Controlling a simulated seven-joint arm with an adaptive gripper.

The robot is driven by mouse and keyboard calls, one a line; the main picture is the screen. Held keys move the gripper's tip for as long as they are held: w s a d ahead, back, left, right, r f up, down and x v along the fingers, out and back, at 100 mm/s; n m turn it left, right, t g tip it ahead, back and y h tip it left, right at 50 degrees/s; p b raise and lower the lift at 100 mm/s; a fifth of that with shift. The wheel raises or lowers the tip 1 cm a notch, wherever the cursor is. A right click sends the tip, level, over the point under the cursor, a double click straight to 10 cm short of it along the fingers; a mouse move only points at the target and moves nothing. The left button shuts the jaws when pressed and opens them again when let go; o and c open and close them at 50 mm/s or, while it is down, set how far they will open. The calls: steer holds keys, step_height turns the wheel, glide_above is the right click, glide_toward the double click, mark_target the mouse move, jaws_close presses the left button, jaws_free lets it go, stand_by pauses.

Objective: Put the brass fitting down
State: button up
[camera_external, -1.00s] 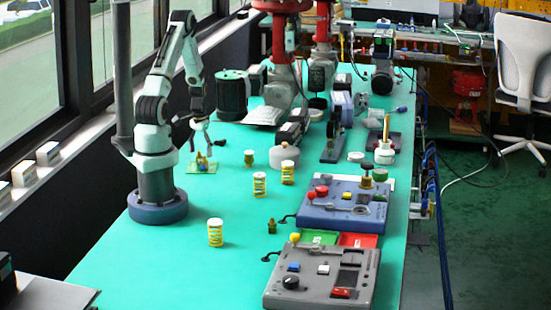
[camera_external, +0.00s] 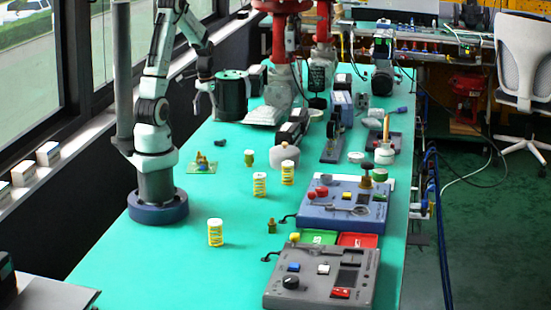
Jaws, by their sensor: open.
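A small brass-coloured piece (camera_external: 203,160) sits on a thin green board (camera_external: 193,169) on the table, to the right of my arm's base. It is too small to tell whether it is the brass fitting. My gripper (camera_external: 204,98) is open, raised well above and behind the green board. I see nothing between its fingers.
A blue control box (camera_external: 342,207) and a grey control box (camera_external: 322,276) are at right. A dark cylinder (camera_external: 231,97) is close beside my gripper.

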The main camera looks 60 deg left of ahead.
steer(key=s+d+r+m, duration=0.1)
steer(key=s+d+r, duration=0.3)
steer(key=d, duration=0.5)
steer(key=s+d+r+m, duration=0.1)
steer(key=s+d+r, duration=0.3)
steer(key=s+d, duration=0.4)
steer(key=shift+s+d+r+m+y, duration=0.3)
steer(key=shift+s+d+m+y, duration=0.1)
steer(key=shift+s, duration=0.15)
